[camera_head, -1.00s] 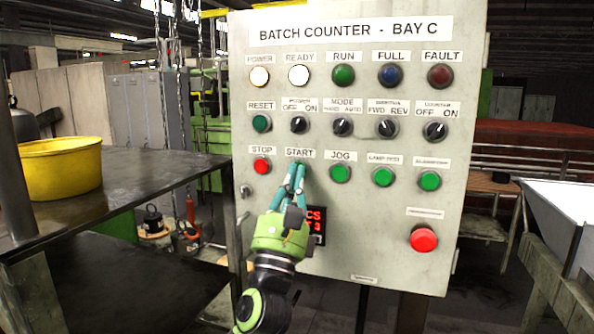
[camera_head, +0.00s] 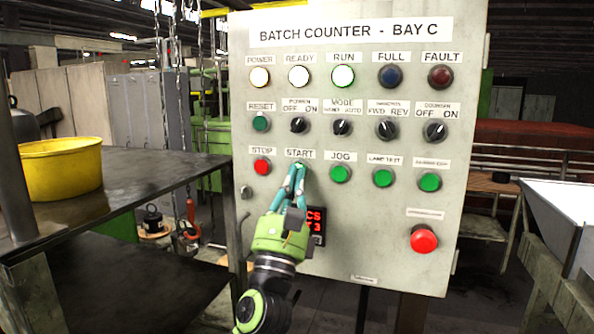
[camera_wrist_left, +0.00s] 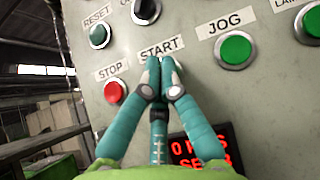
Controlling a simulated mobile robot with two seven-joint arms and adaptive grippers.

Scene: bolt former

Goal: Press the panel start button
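The grey control panel (camera_head: 350,262) reads "BATCH COUNTER - BAY C". The START button (camera_head: 300,165) sits under its label in the lower row, mostly covered by my left gripper (camera_head: 299,169). The fingertips are together at the button; in the left wrist view the gripper (camera_wrist_left: 160,75) also shows its fingertips meeting over the button just below the START label. I cannot tell how far the button is pushed in. The RUN lamp (camera_head: 343,76) is lit white with a green rim. The POWER lamp (camera_head: 260,77) and READY lamp (camera_head: 298,76) are also lit. My right gripper is not in view.
The red STOP button (camera_head: 262,167) is close on the left and the green JOG button (camera_head: 340,174) on the right. A large red button (camera_head: 424,239) is lower right. A red-digit display (camera_head: 315,225) is partly behind my gripper. A dark table (camera_head: 140,176) stands left with a yellow tub (camera_head: 60,170).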

